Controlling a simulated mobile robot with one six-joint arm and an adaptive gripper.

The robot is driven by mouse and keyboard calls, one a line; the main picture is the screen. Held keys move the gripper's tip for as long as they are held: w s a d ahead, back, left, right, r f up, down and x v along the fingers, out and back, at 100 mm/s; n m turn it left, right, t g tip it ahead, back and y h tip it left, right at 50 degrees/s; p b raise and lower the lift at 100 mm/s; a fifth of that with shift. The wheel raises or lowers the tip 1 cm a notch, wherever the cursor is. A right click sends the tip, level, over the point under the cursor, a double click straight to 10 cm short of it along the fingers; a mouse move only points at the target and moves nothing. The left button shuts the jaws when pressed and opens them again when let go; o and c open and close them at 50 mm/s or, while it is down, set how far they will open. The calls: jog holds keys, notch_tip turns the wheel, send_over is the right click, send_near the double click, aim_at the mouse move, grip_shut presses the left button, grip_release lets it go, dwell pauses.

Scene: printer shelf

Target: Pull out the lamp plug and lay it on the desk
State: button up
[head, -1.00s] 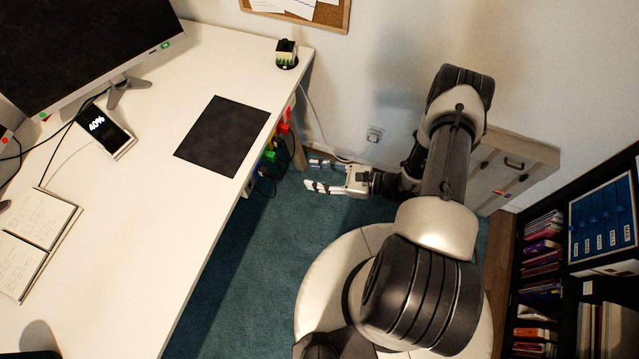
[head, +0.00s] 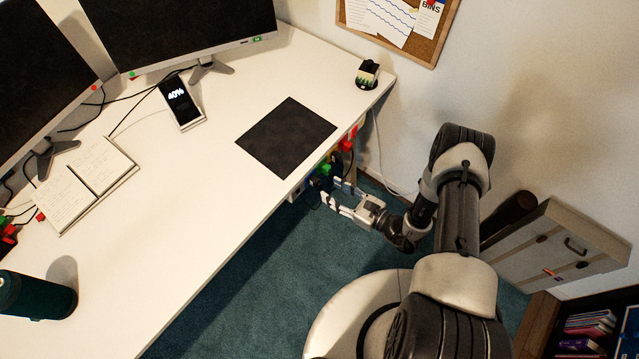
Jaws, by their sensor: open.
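Several coloured plugs sit along a power strip under the right edge of the desk (head: 215,195). A red plug (head: 347,145) is farthest back, and a green plug (head: 323,168) is nearer. I cannot tell which is the lamp plug. My gripper (head: 324,191) is open, its fingers pointing left toward the desk edge, close to the green plug. I see nothing between the fingers. Whether a finger touches a plug is too small to tell. The desk edge hides part of the strip.
A black mat (head: 286,137) lies on the desk near the plugs, with bare desk around it. A phone (head: 181,104), notebook (head: 87,185) and dark bottle (head: 36,296) are farther left. A grey cabinet (head: 555,250) stands right.

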aim_at(318, 183)
jog(key=b+x, duration=0.1)
jog(key=x, duration=0.5)
jog(key=shift+w+a, duration=0.15)
jog(key=shift+a, duration=0.05)
jog(key=shift+c, duration=0.4)
grip_shut()
jog(key=c, duration=0.5)
grip_release()
grip_shut()
jog(key=shift+d+f, duration=0.1)
jog(key=shift+f+v, duration=0.15)
jog(key=shift+v, duration=0.7)
jog(key=shift+f+v, duration=0.1)
jog(key=shift+v, duration=0.8)
